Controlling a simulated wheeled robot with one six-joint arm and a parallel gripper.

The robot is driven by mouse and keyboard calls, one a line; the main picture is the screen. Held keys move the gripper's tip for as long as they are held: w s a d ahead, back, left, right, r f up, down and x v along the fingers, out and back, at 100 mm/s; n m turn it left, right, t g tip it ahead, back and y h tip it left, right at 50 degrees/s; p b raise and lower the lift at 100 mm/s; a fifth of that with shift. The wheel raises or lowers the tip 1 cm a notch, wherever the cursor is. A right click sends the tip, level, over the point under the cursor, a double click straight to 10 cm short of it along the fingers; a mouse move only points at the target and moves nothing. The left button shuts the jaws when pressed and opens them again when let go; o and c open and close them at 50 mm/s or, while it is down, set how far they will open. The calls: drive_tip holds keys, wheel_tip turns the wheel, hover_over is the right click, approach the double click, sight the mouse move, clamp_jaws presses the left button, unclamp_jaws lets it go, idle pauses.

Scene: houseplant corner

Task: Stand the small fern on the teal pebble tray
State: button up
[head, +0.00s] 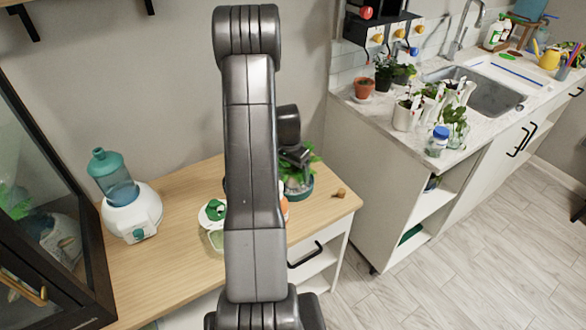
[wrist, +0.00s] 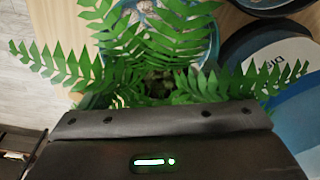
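The small fern shows as green fronds (wrist: 150,45) spread right in front of my gripper in the wrist view. In the head view its fronds (head: 313,159) show partly behind my gripper (head: 298,157). Its pot is hidden in both views. A teal round rim, seemingly the pebble tray (head: 300,188), shows below the fronds on the wooden cabinet top. A pale blue, mottled surface with a rim (wrist: 207,38) lies behind the fronds in the wrist view. Whether the fern rests on the tray or is above it cannot be told. My gripper's fingertips are hidden, so its opening is unclear.
A white humidifier with a teal tank (head: 131,207) stands at the left of the cabinet top (head: 180,262). A white-and-green item (head: 213,213) sits beside my arm. A small brown object (head: 341,193) lies near the right edge. Potted plants (head: 364,87) crowd the counter.

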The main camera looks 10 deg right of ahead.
sight(294, 170)
drive_tip(key=shift+r, duration=0.15)
drive_tip(key=r, duration=0.8)
drive_tip(key=s+a+r+b, duration=0.1)
drive_tip(key=r, duration=0.3)
drive_tip(key=shift+a, duration=0.1)
drive_tip(key=shift+f, duration=0.1)
drive_tip(key=f, duration=0.4)
drive_tip(key=f+p, duration=0.1)
drive_tip(key=f, duration=0.3)
drive_tip(key=w+d+f, duration=0.1)
drive_tip(key=f, duration=0.2)
drive_tip(key=shift+d+f, duration=0.1)
drive_tip(key=shift+f, duration=0.3)
drive_tip(key=shift+r+p, duration=0.15)
drive_tip(key=shift+p, duration=0.2)
drive_tip(key=shift+r+b, duration=0.5)
drive_tip(key=shift+r, duration=0.9)
drive_tip(key=shift+f, duration=0.1)
